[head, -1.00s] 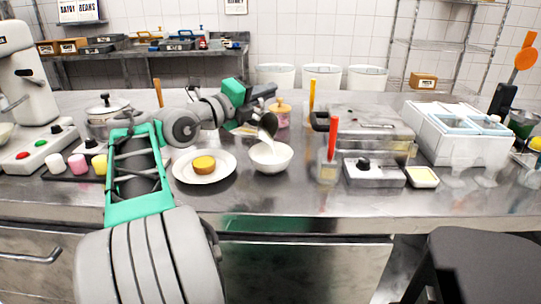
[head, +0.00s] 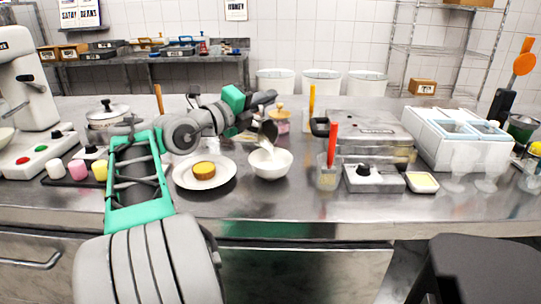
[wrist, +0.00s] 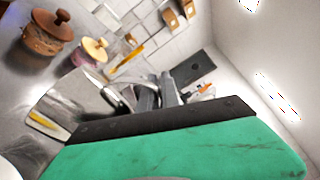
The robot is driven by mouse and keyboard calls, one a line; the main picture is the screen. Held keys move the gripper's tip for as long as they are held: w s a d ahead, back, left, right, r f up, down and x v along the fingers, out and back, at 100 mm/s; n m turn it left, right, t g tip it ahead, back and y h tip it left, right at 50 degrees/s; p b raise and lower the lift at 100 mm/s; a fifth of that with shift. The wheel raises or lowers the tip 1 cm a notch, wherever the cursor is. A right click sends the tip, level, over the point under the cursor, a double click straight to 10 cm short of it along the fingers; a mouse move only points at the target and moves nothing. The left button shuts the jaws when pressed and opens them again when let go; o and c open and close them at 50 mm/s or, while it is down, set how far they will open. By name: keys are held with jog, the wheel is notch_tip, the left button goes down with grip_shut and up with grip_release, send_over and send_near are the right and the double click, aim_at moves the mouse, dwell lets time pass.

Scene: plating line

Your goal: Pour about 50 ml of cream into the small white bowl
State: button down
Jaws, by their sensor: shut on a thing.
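The small white bowl (head: 271,165) stands on the steel counter, right of a plate. My gripper (head: 262,108) is above the bowl, shut on a small metal jug (head: 269,131). The jug is tipped steeply, mouth down and to the left, over the bowl. A white stream of cream (head: 267,150) runs from its lip into the bowl. The cream level inside the bowl is too small to tell. In the wrist view the dark gripper fingers (wrist: 155,95) show beyond the green housing, and the bowl's inside is not visible.
A white plate (head: 205,182) with a round yellow-topped item is close left of the bowl. A clear container with a red-handled tool (head: 332,147) and a metal appliance (head: 370,135) stand to the right. A lidded pink jar (head: 279,120) stands behind.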

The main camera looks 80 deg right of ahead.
jog(key=r+p, duration=0.1)
jog(key=p, duration=0.1)
jog(key=w+r+n+p, duration=0.1)
jog(key=p, duration=0.2)
jog(key=shift+w+d+r, duration=0.15)
jog(key=shift+d+r, duration=0.05)
jog(key=shift+d, duration=0.2)
jog(key=shift+w+d+f+n+p, duration=0.1)
jog(key=shift+w+d+n+p, duration=0.1)
jog(key=shift+n+p, duration=0.55)
jog(key=shift+f+m+b, duration=0.25)
jog(key=shift+f+b, duration=0.05)
jog(key=shift+f, duration=0.35)
jog(key=shift+w+r, duration=0.1)
jog(key=shift+w, duration=0.15)
jog(key=w+n, duration=0.1)
jog(key=d+n+b, duration=0.1)
jog(key=n, duration=0.1)
jog(key=shift+w+d+f, duration=0.1)
jog(key=shift+w+f, duration=0.25)
jog(key=shift+w, duration=0.05)
jog(key=shift+w+n, duration=0.1)
jog(key=shift+n, duration=0.2)
